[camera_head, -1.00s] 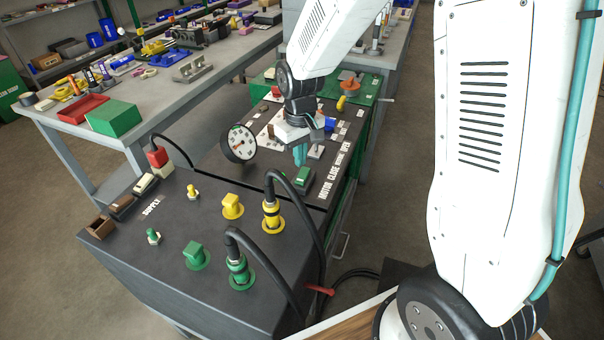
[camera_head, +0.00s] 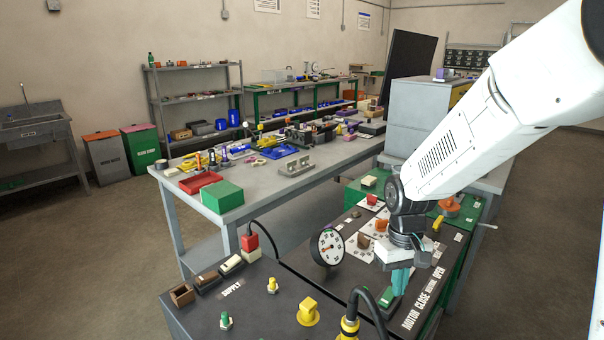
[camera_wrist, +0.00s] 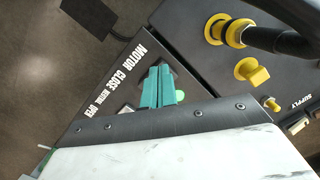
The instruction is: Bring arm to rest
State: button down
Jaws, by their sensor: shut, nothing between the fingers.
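My gripper (camera_head: 400,282) is shut and empty, with its teal fingers pointing down over the dark top of the pipe fusion cart (camera_head: 262,290). In the wrist view the teal fingers (camera_wrist: 158,88) lie together beside the "MOTOR CLOSE NEUTRAL OPEN" lettering. A green switch (camera_head: 387,297) sits just beside the fingertips and is partly hidden by them in the wrist view (camera_wrist: 180,96). I cannot tell whether the fingers touch it. My white arm reaches in from the upper right.
A round gauge (camera_head: 327,247) stands left of my gripper. A yellow plug (camera_head: 348,328) with a black hose rises in front. A yellow block (camera_head: 308,312) is on the cart. A long grey workbench (camera_head: 262,190) with a green box (camera_head: 222,197) stands behind. Open floor lies left.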

jog(key=s+d+r+m+t, duration=0.1)
jog(key=s+r, duration=0.7)
jog(key=s, duration=0.3)
jog(key=s+d+r+m+t, duration=0.1)
jog(key=s+r+t, duration=0.1)
jog(key=s+r, duration=0.6)
jog(key=s, duration=0.3)
jog(key=shift+s+d+r, duration=0.15)
jog(key=shift+s+d, duration=0.15)
jog(key=shift+d, duration=0.1)
